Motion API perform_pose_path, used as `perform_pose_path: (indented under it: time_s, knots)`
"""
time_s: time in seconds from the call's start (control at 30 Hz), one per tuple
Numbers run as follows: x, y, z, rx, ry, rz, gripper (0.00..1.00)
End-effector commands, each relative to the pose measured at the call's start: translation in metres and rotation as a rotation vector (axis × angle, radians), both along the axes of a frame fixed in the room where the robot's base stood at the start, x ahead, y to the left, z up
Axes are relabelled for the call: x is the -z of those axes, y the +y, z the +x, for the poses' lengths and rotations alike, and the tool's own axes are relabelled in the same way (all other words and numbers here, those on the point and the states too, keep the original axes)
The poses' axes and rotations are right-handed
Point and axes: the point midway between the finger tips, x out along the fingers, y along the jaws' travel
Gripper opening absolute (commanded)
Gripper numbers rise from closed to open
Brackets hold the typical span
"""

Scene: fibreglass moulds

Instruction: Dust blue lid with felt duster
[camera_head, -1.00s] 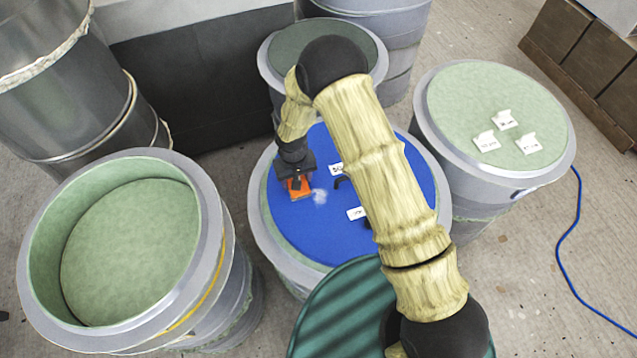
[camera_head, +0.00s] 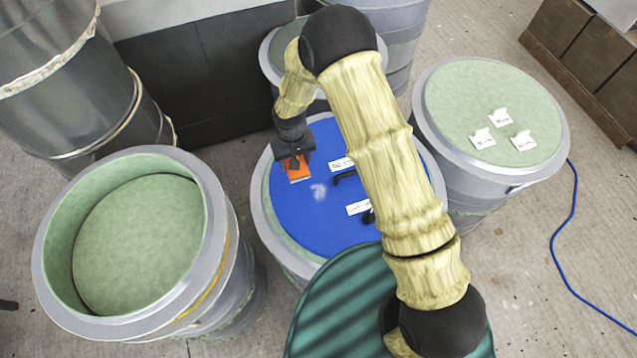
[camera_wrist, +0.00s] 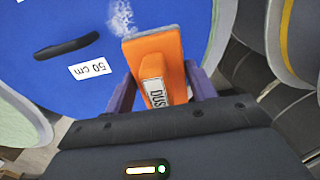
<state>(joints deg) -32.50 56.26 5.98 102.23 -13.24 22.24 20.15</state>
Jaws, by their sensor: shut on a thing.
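The blue lid (camera_head: 335,225) lies on a grey drum-shaped mould in the middle of the head view. It carries white labels and dark handles; one handle (camera_wrist: 66,46) and a "50 cm" label (camera_wrist: 90,69) show in the wrist view. A whitish dust patch (camera_head: 319,191) lies on the lid, just by the duster; it also shows in the wrist view (camera_wrist: 122,17). My gripper (camera_head: 294,158) is shut on the orange duster (camera_wrist: 157,62), over the lid's left part. The duster's pad is close to the lid; I cannot tell whether it touches. My arm hides the lid's right part.
An open mould (camera_head: 215,235) with a green lining stands at left. A green-topped mould (camera_head: 470,140) with white labels stands at right, another (camera_head: 290,45) behind. A dark green round top (camera_head: 330,310) is in front. A blue cable (camera_head: 563,240) lies on the floor.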

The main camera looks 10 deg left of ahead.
Motion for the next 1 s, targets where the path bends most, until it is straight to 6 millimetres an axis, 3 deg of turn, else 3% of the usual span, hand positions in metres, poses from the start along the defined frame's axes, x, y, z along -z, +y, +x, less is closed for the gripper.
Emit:
perform_pose_path:
  time_s: [0.5,0.63,0.77,1.0]
  knots:
    - [0.0,0.0,0.0,0.0,-0.001,0.0,0.35]
    - [0.001,-0.011,0.006,0.02,-0.001,0.0,0.35]
    - [0.003,-0.046,0.02,0.076,0.0,-0.002,0.35]
    - [0.01,-0.153,0.045,0.251,-0.001,-0.003,0.35]
